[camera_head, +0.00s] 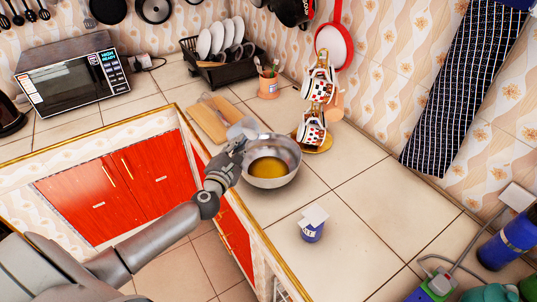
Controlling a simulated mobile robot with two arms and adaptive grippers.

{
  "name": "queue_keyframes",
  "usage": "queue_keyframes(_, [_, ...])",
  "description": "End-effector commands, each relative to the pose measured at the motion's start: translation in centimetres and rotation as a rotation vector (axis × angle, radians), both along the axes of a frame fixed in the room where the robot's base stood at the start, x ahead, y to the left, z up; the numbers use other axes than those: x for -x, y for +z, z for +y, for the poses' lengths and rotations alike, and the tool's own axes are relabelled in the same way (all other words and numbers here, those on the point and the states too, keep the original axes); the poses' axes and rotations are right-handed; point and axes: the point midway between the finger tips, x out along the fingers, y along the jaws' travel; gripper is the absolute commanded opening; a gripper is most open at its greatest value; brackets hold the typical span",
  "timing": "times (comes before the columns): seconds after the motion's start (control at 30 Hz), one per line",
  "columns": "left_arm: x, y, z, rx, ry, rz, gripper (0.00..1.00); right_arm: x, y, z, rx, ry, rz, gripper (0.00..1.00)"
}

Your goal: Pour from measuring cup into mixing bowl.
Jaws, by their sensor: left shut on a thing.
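The metal mixing bowl (286,177) stands on the tiled counter with amber liquid (268,168) in its bottom. My left gripper (240,145) is at the bowl's left rim, shut on the measuring cup. The measuring cup (243,127) is a small, pale, see-through shape at the fingertips, near the bowl's back left rim. Its contents and exact tilt are too small to tell. The fingers cover part of the cup. My right gripper is not in view.
A wooden board (207,122) lies behind the gripper. A mug rack (313,128) stands close behind the bowl at right. A blue and white container (312,229) stands in front right. The dish rack (225,66) is at the back. Counter right of the bowl is clear.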

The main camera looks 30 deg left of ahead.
Motion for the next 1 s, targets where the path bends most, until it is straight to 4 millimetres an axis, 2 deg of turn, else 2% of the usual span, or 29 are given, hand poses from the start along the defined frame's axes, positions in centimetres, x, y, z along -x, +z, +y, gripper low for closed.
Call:
queue_keyframes(0.5, [-0.06, -0.45, -0.15, -0.093, 0.0, 0.013, 0.0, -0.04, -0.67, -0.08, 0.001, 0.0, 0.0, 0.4])
queue_keyframes(1.0, [-0.07, -0.08, -0.31, -0.164, 0.0, 0.026, 0.0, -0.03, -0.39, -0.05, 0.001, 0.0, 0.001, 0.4])
